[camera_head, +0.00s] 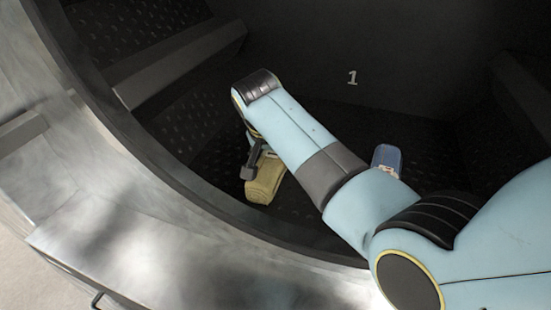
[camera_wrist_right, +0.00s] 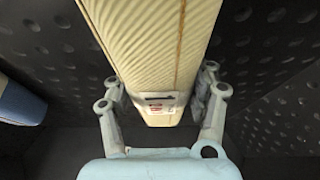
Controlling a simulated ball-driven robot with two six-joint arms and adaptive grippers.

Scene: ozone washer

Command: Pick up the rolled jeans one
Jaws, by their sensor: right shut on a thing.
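A rolled yellow-tan garment (camera_head: 264,184) with a ribbed look and a small label lies inside the dark washer drum. My right gripper (camera_head: 254,165) is shut on it near one end. In the right wrist view, the fingers of my right gripper (camera_wrist_right: 163,98) press on both sides of the yellow roll (camera_wrist_right: 150,40). A second roll, blue like denim (camera_head: 386,158), lies to the right on the drum floor, apart from the gripper and partly hidden by my right arm. A blue piece (camera_wrist_right: 20,103) shows at the left edge of the wrist view. My left gripper is not in view.
The metal rim (camera_head: 130,165) of the drum curves along the left and front. A raised ledge (camera_head: 180,62) runs along the drum wall at upper left. A white number 1 (camera_head: 352,78) marks the back wall. Dark dimpled floor lies free around the rolls.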

